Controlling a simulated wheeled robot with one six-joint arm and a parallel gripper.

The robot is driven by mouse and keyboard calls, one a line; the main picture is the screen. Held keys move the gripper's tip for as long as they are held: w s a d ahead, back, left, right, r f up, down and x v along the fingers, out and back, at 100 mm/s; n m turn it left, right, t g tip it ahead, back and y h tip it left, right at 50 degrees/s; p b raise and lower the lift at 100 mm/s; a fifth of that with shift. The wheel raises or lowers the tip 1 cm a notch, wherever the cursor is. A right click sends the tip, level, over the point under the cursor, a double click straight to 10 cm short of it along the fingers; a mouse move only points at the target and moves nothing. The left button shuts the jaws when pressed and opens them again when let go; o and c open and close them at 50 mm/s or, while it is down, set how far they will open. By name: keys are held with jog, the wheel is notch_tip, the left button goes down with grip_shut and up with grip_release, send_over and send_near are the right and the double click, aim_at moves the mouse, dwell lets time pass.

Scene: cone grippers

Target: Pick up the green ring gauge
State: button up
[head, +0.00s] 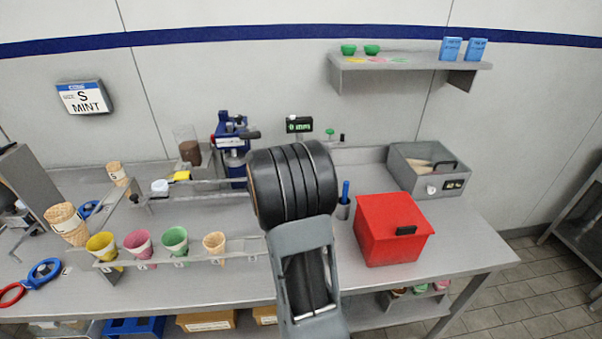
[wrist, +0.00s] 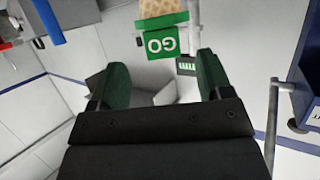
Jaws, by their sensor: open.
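In the wrist view, a green piece with a flat tag lettered GO (wrist: 160,42) appears to be the green ring gauge. Its band lies across a waffle cone (wrist: 160,8) at the top edge; I cannot tell if it goes around the cone. My gripper (wrist: 162,62) is open, with its two dark green fingers spread apart. The gauge shows beyond the fingertips, between their lines, and nothing is held. In the head view my black wrist and grey arm link cover the middle of the bench, and I cannot make out the gauge or the fingers there.
A rack of coloured cones (head: 175,240) stands left of my arm. A red box (head: 392,228) and a grey bin (head: 430,168) stand to the right. A blue machine (head: 232,140) is behind. A blue ring gauge (head: 45,270) lies at the left.

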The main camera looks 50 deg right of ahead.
jog(key=shift+x, duration=2.65)
jog(key=shift+w+r, duration=0.1)
jog(key=shift+r, duration=0.1)
jog(key=shift+c, duration=0.3)
jog(key=c, duration=1)
